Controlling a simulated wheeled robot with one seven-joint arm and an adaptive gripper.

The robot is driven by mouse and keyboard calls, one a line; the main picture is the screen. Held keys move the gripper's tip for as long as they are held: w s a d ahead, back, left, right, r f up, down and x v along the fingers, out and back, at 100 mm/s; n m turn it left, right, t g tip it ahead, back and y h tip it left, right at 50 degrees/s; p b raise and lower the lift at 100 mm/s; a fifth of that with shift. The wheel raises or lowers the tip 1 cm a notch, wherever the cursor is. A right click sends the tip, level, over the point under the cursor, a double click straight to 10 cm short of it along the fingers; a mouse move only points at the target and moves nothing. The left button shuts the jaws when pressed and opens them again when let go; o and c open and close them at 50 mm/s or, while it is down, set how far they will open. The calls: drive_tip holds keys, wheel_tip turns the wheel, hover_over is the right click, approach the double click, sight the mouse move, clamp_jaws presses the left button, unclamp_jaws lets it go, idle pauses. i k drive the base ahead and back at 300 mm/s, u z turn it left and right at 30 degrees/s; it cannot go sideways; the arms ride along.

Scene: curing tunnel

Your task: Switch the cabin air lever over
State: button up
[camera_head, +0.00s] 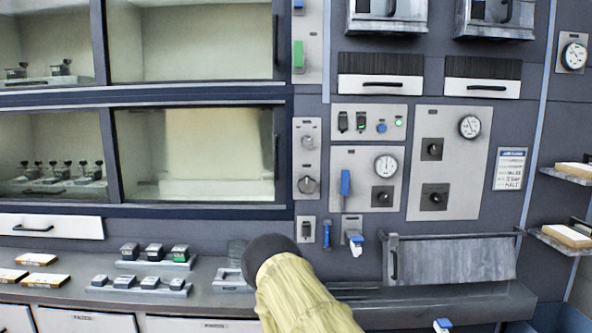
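I cannot tell for certain which lever is the cabin air lever; no label can be read. A blue upright lever (345,183) is on the grey panel (360,158) with a round gauge, right of the glazed cabinets. Below it are a small blue handle (327,234) on the wall and a white fitting with a blue end (355,238). My arm, a yellow sleeve with a dark rounded end, rises from the bottom centre, left of and below these levers. My gripper's fingers do not show.
A bench (215,300) carries dark blocks (153,252) at left. A grey hinged flap (455,261) with side handle is right of my arm. A panel of knobs and a gauge (470,126) is farther right. Shelves (567,236) jut out at the right edge.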

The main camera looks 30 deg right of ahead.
sight(345, 174)
drive_tip(key=u, duration=0.05)
drive_tip(key=i, duration=0.65)
drive_tip(key=z, duration=0.95)
drive_tip(key=i, duration=0.6)
drive_tip(key=z, duration=0.65)
